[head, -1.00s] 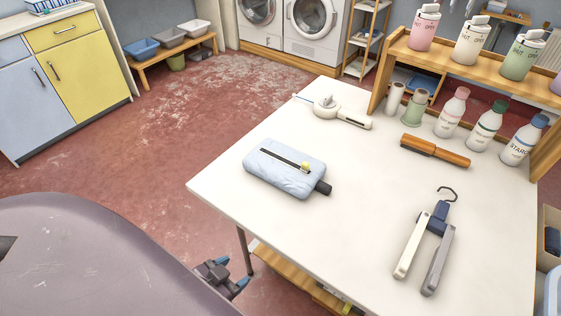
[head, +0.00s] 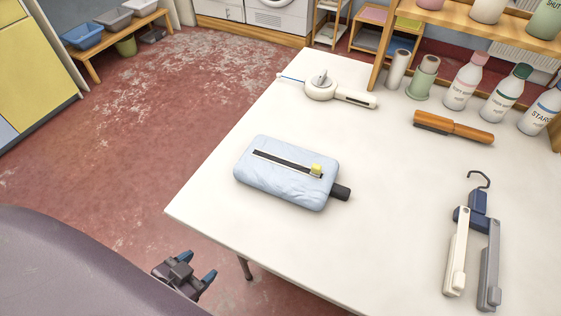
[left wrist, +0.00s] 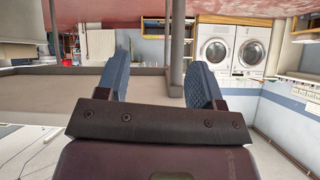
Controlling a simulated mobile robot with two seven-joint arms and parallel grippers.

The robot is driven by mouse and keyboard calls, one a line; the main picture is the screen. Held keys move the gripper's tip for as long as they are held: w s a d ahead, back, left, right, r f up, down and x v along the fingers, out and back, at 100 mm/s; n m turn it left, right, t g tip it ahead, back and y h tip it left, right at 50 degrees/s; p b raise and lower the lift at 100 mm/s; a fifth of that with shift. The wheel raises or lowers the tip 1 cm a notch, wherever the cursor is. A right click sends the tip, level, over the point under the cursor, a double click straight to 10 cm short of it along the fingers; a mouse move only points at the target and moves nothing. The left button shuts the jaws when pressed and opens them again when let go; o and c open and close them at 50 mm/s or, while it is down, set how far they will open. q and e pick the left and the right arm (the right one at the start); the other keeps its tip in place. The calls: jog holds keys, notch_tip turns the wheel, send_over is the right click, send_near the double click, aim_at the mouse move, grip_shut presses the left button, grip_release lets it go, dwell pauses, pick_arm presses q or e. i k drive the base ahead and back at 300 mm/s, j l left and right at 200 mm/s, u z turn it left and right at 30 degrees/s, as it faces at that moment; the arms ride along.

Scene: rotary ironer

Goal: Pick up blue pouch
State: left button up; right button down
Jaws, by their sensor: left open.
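The light blue pouch (head: 287,172) lies flat on the white table (head: 215,205), near its left edge, in the head view. It has a dark zipper strip with a yellow pull on top and a black tab at its right end. My left gripper (head: 204,279) is at the lower left of the head view, off the table's near left edge and well apart from the pouch. Its blue fingers are spread and empty; they also show apart in the left wrist view (left wrist: 157,82). My right gripper is not in view.
A white handled tool (head: 340,93) lies behind the pouch. A brown brush (head: 453,127) and a folding hanger (head: 478,225) lie to the right. Several bottles (head: 464,82) stand at the back under a wooden shelf. The table around the pouch is clear.

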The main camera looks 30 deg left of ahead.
aim_at(278, 167)
jog(key=j, duration=0.4)
jog(key=j+z, duration=0.25)
jog(key=j, duration=0.2)
jog(key=k+j+z, duration=0.1)
jog(key=j+z, duration=0.15)
jog(key=j, duration=0.15)
jog(key=k+j+z, duration=0.1)
jog(key=j+z, duration=0.15)
jog(key=j, duration=0.15)
jog(key=j+z, duration=0.45)
jog(key=j, duration=0.25)
jog(key=i, duration=0.05)
